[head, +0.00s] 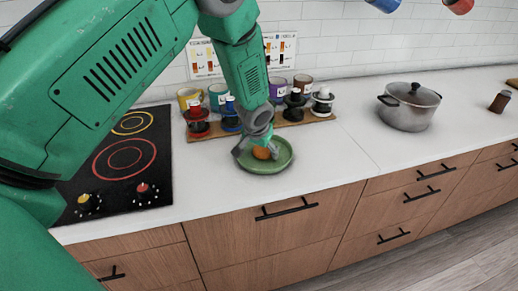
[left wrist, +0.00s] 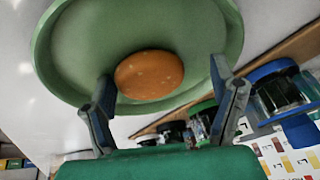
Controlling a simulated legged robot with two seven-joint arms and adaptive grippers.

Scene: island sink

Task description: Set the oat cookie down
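The oat cookie (head: 262,153) is a round orange-brown disc. It lies on a green plate (head: 278,165) on the white counter. My left gripper (head: 256,150) is low over the plate, at the cookie. In the left wrist view the cookie (left wrist: 149,75) rests on the plate (left wrist: 200,30), nearer the left finger. The left gripper's two fingers (left wrist: 165,108) are spread apart, with a clear gap between the cookie and the right finger. Whether the left finger touches the cookie is hard to tell. My right gripper is in neither view.
A wooden board (head: 290,121) with several mugs and coloured jars stands just behind the plate. A black cooktop (head: 125,165) is at the left. A lidded steel pot (head: 409,106) stands at the right. The counter between plate and pot is clear.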

